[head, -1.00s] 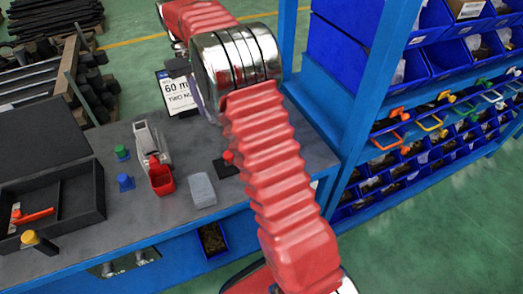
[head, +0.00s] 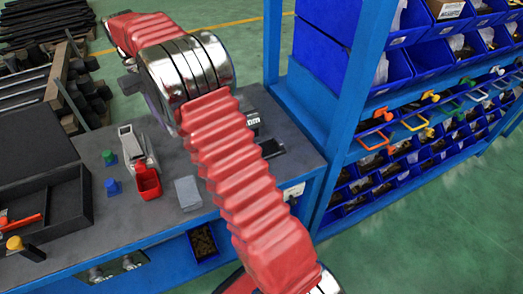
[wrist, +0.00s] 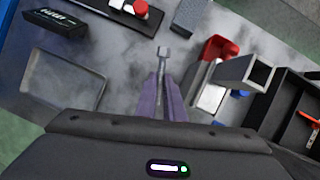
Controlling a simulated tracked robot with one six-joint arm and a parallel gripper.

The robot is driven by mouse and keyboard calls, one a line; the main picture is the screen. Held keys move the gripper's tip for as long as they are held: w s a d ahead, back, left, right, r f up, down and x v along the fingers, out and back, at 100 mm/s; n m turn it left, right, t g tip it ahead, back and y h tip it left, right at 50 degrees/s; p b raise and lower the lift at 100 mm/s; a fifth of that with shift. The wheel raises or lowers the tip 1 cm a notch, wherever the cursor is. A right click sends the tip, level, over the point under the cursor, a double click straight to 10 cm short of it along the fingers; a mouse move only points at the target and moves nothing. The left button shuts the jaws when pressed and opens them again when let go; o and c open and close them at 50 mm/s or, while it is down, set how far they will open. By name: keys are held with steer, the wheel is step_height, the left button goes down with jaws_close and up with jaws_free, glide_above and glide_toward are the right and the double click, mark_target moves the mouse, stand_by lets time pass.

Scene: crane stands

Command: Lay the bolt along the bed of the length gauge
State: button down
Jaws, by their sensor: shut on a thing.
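The bolt (wrist: 163,51) is grey with a wider head. In the wrist view its head and a short length of shank stick out beyond the fingers; the rest is hidden between them. My gripper (wrist: 165,82), with purple fingers, is shut on the bolt above the grey bench top. A grey metal fixture with a red end, which looks like the length gauge (wrist: 209,88), lies to the right of the bolt and apart from it. In the head view this fixture (head: 138,150) stands mid-bench, left of my arm. My fingers and the bolt are hidden in the head view.
A grey block (head: 188,192) lies right of the fixture. Green (head: 109,157) and blue (head: 112,186) knobs stand to its left, near a black open tray (head: 75,205). A red-knobbed black base (wrist: 140,9) and a labelled black box (wrist: 55,35) lie elsewhere. Blue bin shelving (head: 350,120) stands right.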

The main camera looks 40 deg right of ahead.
steer(key=s+d+r+m+t+y, duration=0.2)
steer(key=s+d+m+t+y, duration=0.1)
steer(key=s+d+m, duration=1.6)
steer(key=d+m+y, duration=0.1)
steer(key=m, duration=0.1)
steer(key=shift+s+d+m, duration=0.15)
steer(key=shift+d+m, duration=0.1)
steer(key=shift+m, duration=0.05)
steer(key=shift+f, duration=2.55)
steer(key=shift+f, duration=2.45)
steer(key=shift+f, duration=0.65)
steer(key=c, duration=1.9)
jaws_free()
